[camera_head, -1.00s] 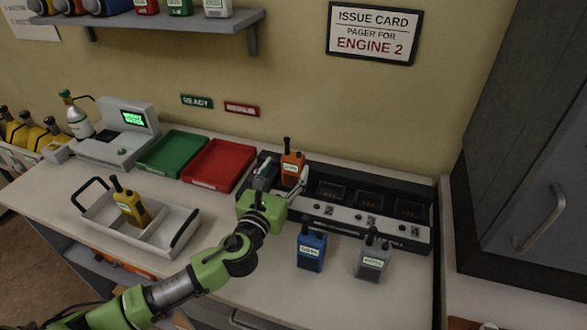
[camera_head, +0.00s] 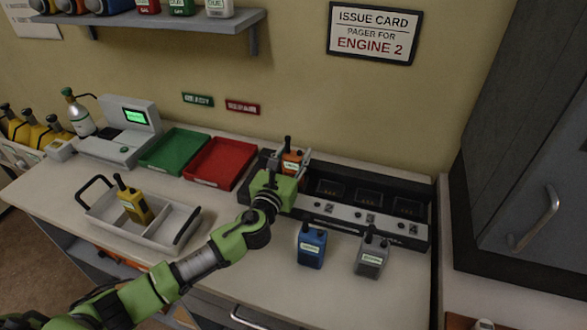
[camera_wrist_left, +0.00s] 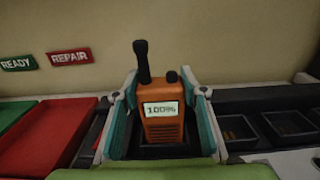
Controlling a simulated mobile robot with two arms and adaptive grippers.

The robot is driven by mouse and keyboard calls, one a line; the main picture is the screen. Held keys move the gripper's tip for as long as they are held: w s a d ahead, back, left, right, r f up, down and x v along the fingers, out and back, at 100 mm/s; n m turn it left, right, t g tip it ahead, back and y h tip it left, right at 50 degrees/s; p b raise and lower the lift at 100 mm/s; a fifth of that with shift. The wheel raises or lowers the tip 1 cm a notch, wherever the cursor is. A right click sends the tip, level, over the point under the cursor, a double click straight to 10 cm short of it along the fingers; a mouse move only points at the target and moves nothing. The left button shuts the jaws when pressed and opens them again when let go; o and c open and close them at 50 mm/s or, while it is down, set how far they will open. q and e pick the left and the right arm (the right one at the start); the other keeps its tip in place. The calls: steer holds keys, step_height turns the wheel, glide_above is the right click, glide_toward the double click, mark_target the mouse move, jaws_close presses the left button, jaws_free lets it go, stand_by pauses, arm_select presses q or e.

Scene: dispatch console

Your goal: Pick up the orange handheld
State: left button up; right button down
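The orange handheld (camera_head: 291,160) stands upright in the leftmost slot of the black charger (camera_head: 420,238) against the wall. In the left wrist view the orange handheld (camera_wrist_left: 162,112) shows a screen reading 100% and a black antenna. My left gripper (camera_head: 289,165) is around it, one finger on each side. In the left wrist view my left gripper (camera_wrist_left: 160,110) is open, with small gaps visible between the fingers and the handheld. The handheld's base sits down in the slot. My right gripper is not in view.
A blue handheld (camera_head: 311,246) and a grey handheld (camera_head: 372,256) stand on the counter in front of the charger. A red tray (camera_head: 220,162) and a green tray (camera_head: 174,151) lie to the left. A white carrier (camera_head: 175,232) holds a yellow handheld (camera_head: 134,203).

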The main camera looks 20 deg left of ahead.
mark_target(294, 153)
arm_select(q)
steer(key=shift+c, duration=1.2)
steer(key=shift+r, duration=0.1)
steer(key=shift+r, duration=0.45)
step_height(294, 153, up, 2)
steer(key=shift+r, duration=0.1)
steer(key=s+a+r, duration=0.2)
steer(key=s+r, duration=0.8)
steer(key=s, duration=0.4)
steer(key=shift+b, duration=0.45)
